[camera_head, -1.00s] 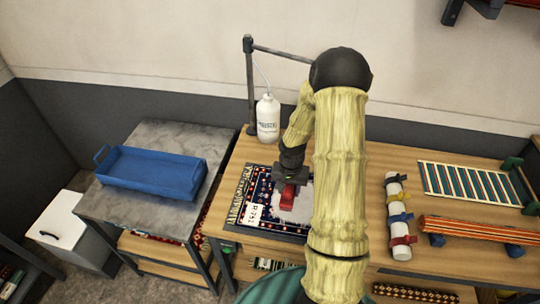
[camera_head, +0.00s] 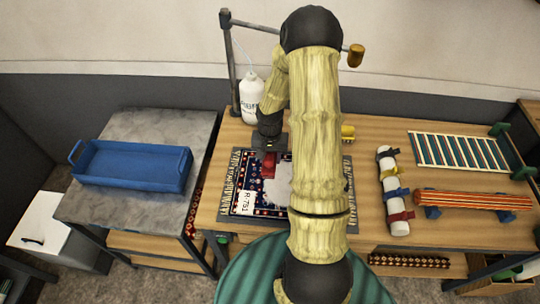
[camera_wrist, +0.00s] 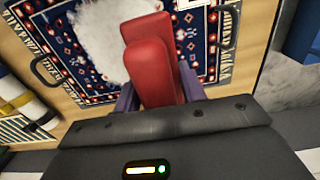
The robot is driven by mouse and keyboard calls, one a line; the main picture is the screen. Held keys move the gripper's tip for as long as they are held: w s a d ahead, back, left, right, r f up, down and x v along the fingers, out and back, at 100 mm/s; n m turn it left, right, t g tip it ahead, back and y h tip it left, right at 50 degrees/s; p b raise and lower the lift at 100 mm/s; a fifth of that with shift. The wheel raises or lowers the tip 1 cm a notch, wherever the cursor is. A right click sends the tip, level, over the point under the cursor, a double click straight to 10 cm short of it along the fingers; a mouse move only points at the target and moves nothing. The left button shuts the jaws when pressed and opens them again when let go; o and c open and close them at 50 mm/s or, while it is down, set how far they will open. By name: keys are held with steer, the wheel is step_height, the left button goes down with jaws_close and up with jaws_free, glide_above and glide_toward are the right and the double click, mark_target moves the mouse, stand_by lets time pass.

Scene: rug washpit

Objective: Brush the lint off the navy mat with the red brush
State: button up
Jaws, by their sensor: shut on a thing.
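The navy mat (camera_head: 247,184) with a red and white pattern and fringed ends lies on the wooden table, and it fills much of the wrist view (camera_wrist: 200,50). My gripper (camera_head: 269,151) is shut on the red brush (camera_head: 269,164), over the mat's far part. The red brush stands out between the fingers in the wrist view (camera_wrist: 152,60). Whether its bristles touch the mat is hidden. My arm hides the mat's right part.
A white tag (camera_head: 246,202) lies on the mat's near left corner. A blue tray (camera_head: 130,165) sits on the grey table at left. A white roll with coloured straps (camera_head: 392,190) and a striped rack (camera_head: 458,152) stand at right.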

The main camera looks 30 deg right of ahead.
steer(key=shift+w+f+b, duration=0.1)
steer(key=shift+f+b, duration=1.55)
steer(key=shift+f, duration=0.7)
steer(key=shift+a, duration=0.1)
